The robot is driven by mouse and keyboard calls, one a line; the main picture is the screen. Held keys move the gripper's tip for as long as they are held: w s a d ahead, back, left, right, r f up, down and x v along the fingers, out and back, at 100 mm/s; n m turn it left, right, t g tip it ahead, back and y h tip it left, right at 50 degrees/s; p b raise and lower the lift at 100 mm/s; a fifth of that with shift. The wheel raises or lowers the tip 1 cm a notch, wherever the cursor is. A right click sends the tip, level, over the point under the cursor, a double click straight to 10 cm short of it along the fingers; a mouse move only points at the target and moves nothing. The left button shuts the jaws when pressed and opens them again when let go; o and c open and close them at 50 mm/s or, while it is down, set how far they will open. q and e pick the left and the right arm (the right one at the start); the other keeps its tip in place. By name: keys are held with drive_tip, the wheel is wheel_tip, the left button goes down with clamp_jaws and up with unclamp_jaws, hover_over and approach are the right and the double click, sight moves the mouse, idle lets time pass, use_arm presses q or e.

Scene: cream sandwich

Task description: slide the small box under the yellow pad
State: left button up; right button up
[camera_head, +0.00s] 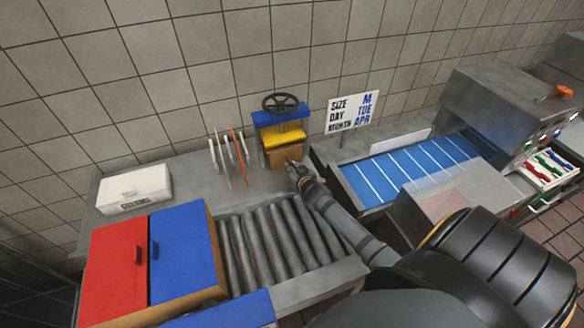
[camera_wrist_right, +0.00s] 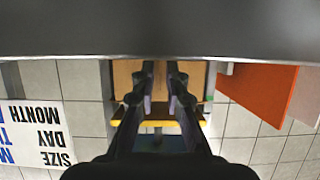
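The small brown box (camera_head: 285,153) sits in the press below the yellow pad (camera_head: 283,137), at the back of the counter. In the right wrist view the box (camera_wrist_right: 124,78) is behind my fingers and wider than the gap between them, and the yellow pad (camera_wrist_right: 158,123) shows as a bar. My right gripper (camera_head: 292,167) reaches the front of the box, its fingers (camera_wrist_right: 158,80) slightly apart with brown box face between them. Whether the tips touch the box is unclear. My left gripper is not in view.
The press has a blue top (camera_head: 281,117) and black handwheel (camera_head: 281,103). A rack (camera_head: 228,155) with an orange slat stands left of it. Rollers (camera_head: 262,240) lie in front, and a blue conveyor (camera_head: 400,170) and size sign (camera_head: 350,112) stand right. A white box (camera_head: 135,187) sits far left.

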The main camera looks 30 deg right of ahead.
clamp_jaws()
drive_tip(key=o, duration=0.6)
unclamp_jaws()
drive_tip(key=shift+c, duration=0.2)
drive_tip(key=v, duration=1.2)
